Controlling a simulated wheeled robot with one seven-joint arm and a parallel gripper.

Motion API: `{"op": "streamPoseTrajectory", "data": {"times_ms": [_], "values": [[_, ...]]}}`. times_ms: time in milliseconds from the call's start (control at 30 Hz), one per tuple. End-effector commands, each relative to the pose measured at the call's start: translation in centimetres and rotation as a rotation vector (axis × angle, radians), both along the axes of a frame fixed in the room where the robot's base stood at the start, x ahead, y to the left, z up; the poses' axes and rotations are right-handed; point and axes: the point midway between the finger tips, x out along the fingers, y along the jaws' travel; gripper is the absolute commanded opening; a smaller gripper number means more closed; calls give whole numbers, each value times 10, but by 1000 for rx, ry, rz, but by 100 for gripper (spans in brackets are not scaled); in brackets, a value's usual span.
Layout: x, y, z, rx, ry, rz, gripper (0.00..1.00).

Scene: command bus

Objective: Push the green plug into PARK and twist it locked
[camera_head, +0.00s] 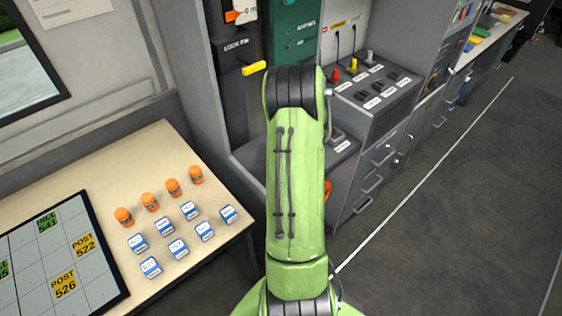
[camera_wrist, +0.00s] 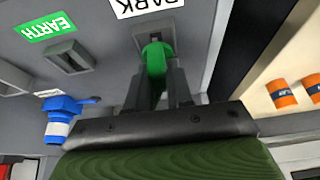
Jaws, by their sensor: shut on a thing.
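In the wrist view a green plug (camera_wrist: 157,60) sits between the two fingers of my gripper (camera_wrist: 160,82), which is shut on it. The plug's far end is at a recess in the grey panel just below the white PARK label (camera_wrist: 150,6), which appears upside down. I cannot tell how deep the plug is in the recess, or how far it is turned. In the head view my arm hides the gripper and the plug.
Left of the plug in the wrist view are a green EARTH label (camera_wrist: 45,27), an empty-looking recess (camera_wrist: 69,58) and a blue-and-white part (camera_wrist: 60,118). In the head view, a table (camera_head: 70,176) holds orange jars and blue-and-white blocks. A grey console (camera_head: 375,88) stands right of my arm.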

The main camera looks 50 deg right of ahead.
Motion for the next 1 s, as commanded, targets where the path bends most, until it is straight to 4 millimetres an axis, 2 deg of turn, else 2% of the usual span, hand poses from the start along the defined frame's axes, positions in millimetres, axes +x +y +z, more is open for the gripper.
{"op": "streamPoseTrajectory", "data": {"times_ms": [467,1000], "values": [[0,0,0,0,0,0,0],[0,0,-9,0,0,0,0]]}}
